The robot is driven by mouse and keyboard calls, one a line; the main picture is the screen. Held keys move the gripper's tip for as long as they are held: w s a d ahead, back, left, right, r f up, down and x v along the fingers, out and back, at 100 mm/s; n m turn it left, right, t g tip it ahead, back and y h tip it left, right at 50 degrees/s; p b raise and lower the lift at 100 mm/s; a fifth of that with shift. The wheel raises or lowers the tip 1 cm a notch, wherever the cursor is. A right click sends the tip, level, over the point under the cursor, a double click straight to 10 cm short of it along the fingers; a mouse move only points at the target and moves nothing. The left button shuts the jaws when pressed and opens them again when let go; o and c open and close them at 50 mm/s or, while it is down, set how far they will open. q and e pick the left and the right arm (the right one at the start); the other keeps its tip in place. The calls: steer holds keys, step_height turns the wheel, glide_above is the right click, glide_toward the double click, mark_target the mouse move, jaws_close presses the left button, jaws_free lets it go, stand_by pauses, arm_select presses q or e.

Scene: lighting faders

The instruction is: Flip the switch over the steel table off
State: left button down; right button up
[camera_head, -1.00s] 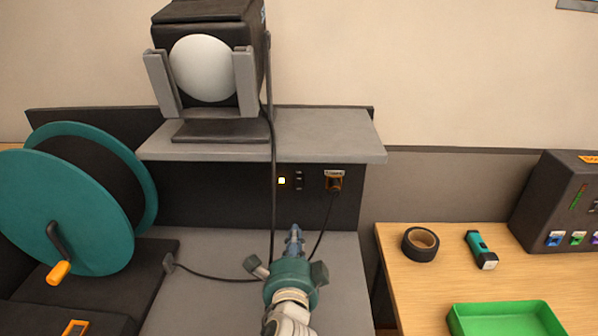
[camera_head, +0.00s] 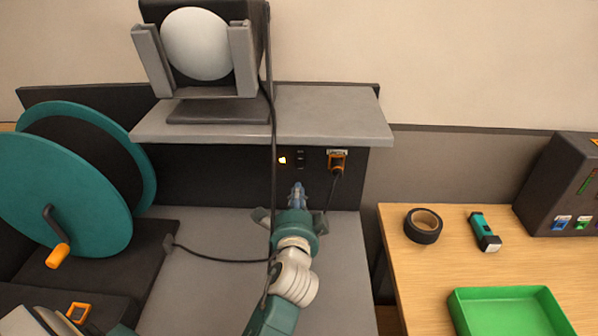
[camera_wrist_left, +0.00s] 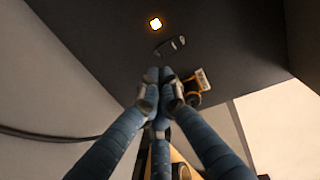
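A small dark switch (camera_head: 301,160) sits on the dark back panel under the grey shelf, above the steel table (camera_head: 200,288). The switch's tilt is too small to tell. My right gripper is not in view.
An orange plug (camera_head: 337,163) with a cable is right of the switch. A black cable (camera_head: 273,140) hangs down left of the lamp from the spotlight (camera_head: 197,45). A teal cable reel (camera_head: 60,180) stands left. A wooden table (camera_head: 400,265) is at right.

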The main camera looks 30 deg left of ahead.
mark_target(299, 166)
arm_select(q)
steer(key=p+x, duration=0.1)
steer(key=x, duration=0.7)
steer(key=shift+a, duration=0.1)
steer(key=shift+w+a+f, duration=0.1)
steer(key=shift+w+a, duration=0.15)
steer(key=shift+w, duration=0.4)
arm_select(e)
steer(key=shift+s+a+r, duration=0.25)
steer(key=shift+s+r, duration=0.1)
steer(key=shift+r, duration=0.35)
arm_select(q)
steer(key=shift+f, duration=0.1)
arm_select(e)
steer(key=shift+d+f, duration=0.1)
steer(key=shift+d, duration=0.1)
arm_select(q)
steer(key=shift+f+b, duration=0.1)
steer(key=shift+b, duration=0.25)
steer(key=shift+w+a+f+b, duration=0.2)
steer(key=shift+f+b, duration=0.1)
steer(key=shift+b, duration=0.9)
steer(key=shift+d+r+p, duration=0.1)
steer(key=shift+r+p, duration=0.35)
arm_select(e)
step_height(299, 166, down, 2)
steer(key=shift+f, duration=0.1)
arm_select(q)
steer(key=shift+f, duration=0.1)
